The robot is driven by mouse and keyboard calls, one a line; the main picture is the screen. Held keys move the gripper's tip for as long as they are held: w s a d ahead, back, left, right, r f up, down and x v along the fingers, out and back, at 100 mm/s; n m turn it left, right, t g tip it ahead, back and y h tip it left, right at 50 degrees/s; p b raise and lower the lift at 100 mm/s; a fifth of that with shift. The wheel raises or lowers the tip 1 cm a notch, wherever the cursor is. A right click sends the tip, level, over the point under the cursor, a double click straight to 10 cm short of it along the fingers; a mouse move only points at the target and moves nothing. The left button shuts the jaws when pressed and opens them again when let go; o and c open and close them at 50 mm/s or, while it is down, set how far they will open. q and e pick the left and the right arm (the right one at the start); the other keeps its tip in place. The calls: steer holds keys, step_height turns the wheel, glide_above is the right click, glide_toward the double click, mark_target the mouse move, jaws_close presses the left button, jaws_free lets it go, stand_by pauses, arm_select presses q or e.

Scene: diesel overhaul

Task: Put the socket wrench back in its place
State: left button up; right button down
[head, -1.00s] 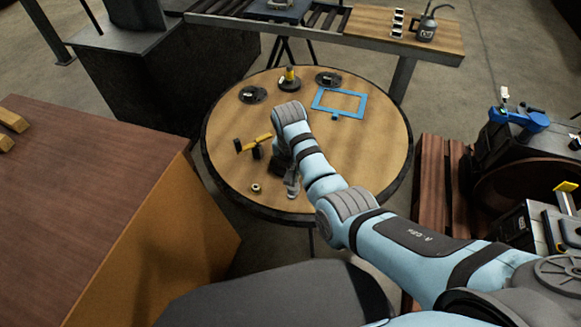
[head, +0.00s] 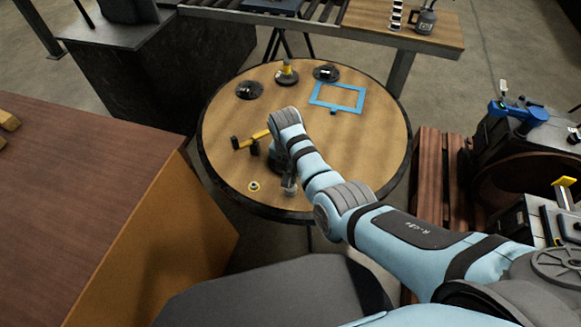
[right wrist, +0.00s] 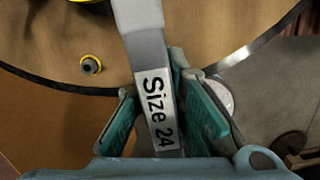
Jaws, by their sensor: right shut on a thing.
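In the right wrist view, my right gripper (right wrist: 152,88) is shut on a flat grey metal tool (right wrist: 140,22) labelled "Size 24", taken here as the socket wrench. Its near part lies between the green finger pads; its far end leaves the top of the picture. In the head view, my right gripper (head: 289,186) is over the near edge of the round wooden table (head: 360,150), and the arm largely hides the tool. I cannot make out which spot is the wrench's place. My left gripper is not in view.
A yellow-and-black tool (head: 252,140) lies left of my arm. Dark round parts (head: 249,90) and a blue frame (head: 338,97) are at the back. The table's right side is clear.

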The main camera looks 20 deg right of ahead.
steer(key=shift+s, duration=0.1)
steer(key=shift+f, duration=0.1)
steer(key=shift+f+b, duration=0.8)
steer(key=shift+f, duration=0.1)
steer(key=c, duration=1)
jaws_free()
step_height(320, 180, up, 9)
steer(key=p, duration=0.9)
steer(key=shift+r, duration=0.15)
